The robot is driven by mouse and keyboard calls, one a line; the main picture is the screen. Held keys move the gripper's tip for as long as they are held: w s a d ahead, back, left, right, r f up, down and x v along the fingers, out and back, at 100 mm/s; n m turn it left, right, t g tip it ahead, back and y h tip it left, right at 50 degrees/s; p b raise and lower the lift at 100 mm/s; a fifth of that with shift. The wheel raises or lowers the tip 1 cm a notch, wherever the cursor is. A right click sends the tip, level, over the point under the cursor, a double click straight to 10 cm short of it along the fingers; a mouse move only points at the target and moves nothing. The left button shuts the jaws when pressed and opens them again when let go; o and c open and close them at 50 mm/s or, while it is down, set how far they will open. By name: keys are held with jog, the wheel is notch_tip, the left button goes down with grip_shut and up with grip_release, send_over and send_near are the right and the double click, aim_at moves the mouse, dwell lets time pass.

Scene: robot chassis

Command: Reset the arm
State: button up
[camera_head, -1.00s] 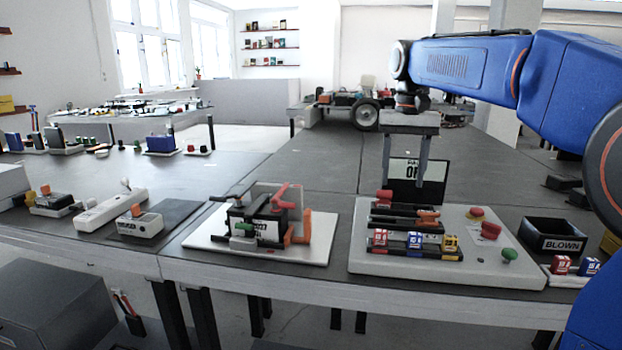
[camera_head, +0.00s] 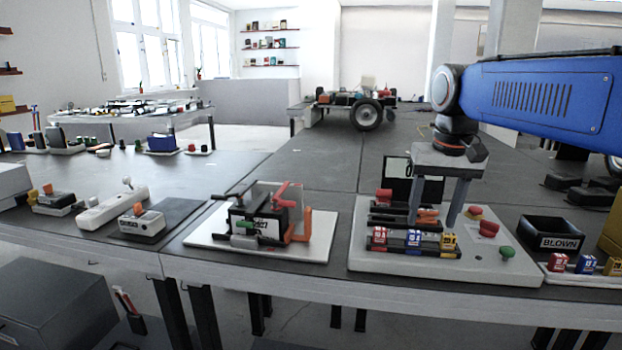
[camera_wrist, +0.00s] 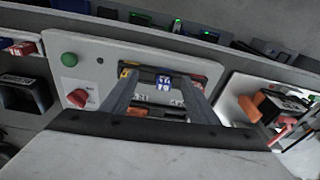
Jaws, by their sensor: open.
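My gripper (camera_head: 432,219) is open, with its two fingers pointing down and apart. In the head view it hangs in front of and over the white fuse panel (camera_head: 480,268). In the wrist view its fingers (camera_wrist: 160,98) spread on either side of the panel's fuse rows. The panel carries red, blue and yellow fuses (camera_head: 413,240), a red knob (camera_head: 488,229) and a green button (camera_head: 507,252). The green button also shows in the wrist view (camera_wrist: 69,60). I see nothing held between the fingers. Whether the fingertips touch the panel, I cannot tell.
A black bin marked BLOWN (camera_head: 560,243) stands right of the panel, with loose fuses (camera_head: 585,264) in front. A white board with a clamp-like device (camera_head: 262,222) stands to the left. A black display (camera_head: 398,168) is behind the panel.

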jog(key=s+d+f+n+t, duration=0.1)
jog(key=s+d+f+t, duration=0.2)
jog(key=s+f, duration=1.6)
jog(key=shift+s+d, duration=0.3)
jog(key=shift+s, duration=0.3)
dwell(0.6)
